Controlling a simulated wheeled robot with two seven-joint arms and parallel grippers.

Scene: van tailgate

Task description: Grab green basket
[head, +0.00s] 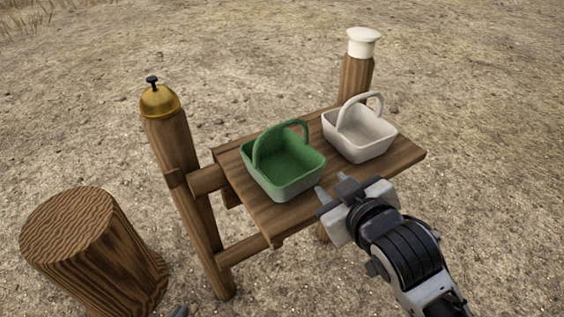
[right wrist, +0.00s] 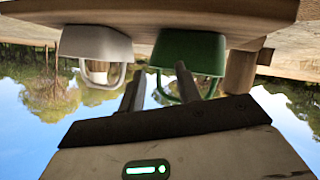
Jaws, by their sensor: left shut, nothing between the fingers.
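The green basket (head: 287,181) stands upright on the wooden table, with its arched handle up. It also shows upside down in the right wrist view (right wrist: 192,52). My right gripper (head: 332,187) is open and empty, just right of the green basket at the table's near edge, with its fingers toward the basket. In the right wrist view the gripper's two fingers (right wrist: 160,90) stand apart, one in front of the green basket. Only a small dark tip of my left gripper (head: 178,312) shows at the bottom edge, away from the table; it is shut and empty.
A white basket (head: 362,148) stands beside the green one on the wooden table (head: 268,216). A post with a brass bell (head: 160,101) rises at the left, and a post with a white cap (head: 363,42) at the back. A wooden stump (head: 95,255) stands at lower left.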

